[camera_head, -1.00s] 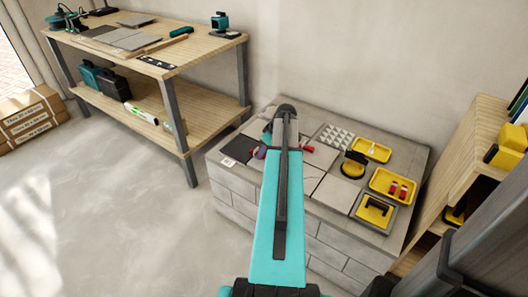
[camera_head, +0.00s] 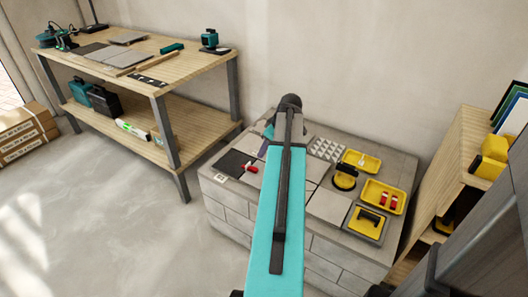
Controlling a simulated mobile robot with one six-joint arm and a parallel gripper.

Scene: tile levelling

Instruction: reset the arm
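My teal arm (camera_head: 277,215) reaches up the middle of the view over the grey block counter (camera_head: 232,208). Its dark rounded joint (camera_head: 290,102) is at the far end, above the counter's back edge. My gripper is mostly hidden behind the arm; only a dark, blurred part shows left of the joint, so its fingers cannot be made out. A red-and-white piece (camera_head: 249,168) lies on a dark tile (camera_head: 232,163) at the counter's left.
On the counter's right are a yellow tray with red pieces (camera_head: 384,197), another yellow tray (camera_head: 361,160), a yellow-black round tool (camera_head: 345,176) and a yellow-handled float (camera_head: 367,222). A wooden workbench (camera_head: 190,72) stands left, a wooden shelf (camera_head: 466,150) right.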

